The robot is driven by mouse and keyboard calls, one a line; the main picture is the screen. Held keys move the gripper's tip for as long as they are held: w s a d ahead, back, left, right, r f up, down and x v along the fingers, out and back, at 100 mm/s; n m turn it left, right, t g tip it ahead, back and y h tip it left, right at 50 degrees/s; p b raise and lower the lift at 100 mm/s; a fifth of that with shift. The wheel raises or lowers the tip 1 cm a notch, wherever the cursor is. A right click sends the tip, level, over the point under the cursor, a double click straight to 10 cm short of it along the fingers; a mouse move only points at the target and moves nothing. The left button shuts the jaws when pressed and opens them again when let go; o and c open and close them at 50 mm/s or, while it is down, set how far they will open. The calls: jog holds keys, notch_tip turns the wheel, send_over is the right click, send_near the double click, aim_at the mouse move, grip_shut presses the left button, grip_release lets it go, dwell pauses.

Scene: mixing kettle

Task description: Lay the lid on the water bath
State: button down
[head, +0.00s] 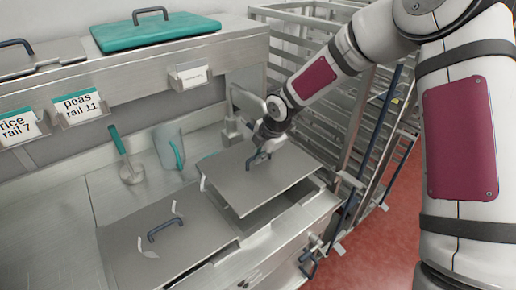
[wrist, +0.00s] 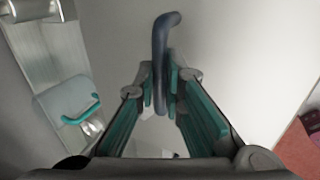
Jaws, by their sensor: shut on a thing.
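My gripper (head: 262,157) is shut on the dark blue handle (wrist: 165,35) of a flat grey metal lid (head: 245,188). In the wrist view the handle runs between the teal-padded fingers of the gripper (wrist: 163,85), and the lid's plate (wrist: 245,60) fills much of the picture. In the head view the lid is over the right-hand well of the counter, which I take as the water bath (head: 268,214). A strip of the dark opening shows below the lid's front edge, so the lid looks raised. Its far edge is partly hidden by my arm.
A second grey lid (head: 190,247) with a blue handle lies flat on the counter at the left. A ladle-like tool (head: 130,172) and a clear teal-handled piece (head: 170,148) stand behind. A teal lid (head: 155,33) lies on the shelf. A metal rack (head: 350,110) stands right.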

aim_at(260, 165)
jog(key=shift+f+b, duration=0.45)
jog(key=shift+f, duration=2.15)
jog(key=shift+f, duration=0.25)
jog(key=shift+f+b, duration=0.45)
jog(key=shift+f, duration=0.6)
jog(key=shift+f, duration=0.25)
jog(key=c, duration=1.6)
grip_release()
jog(key=o, duration=0.5)
jog(key=shift+d, duration=0.1)
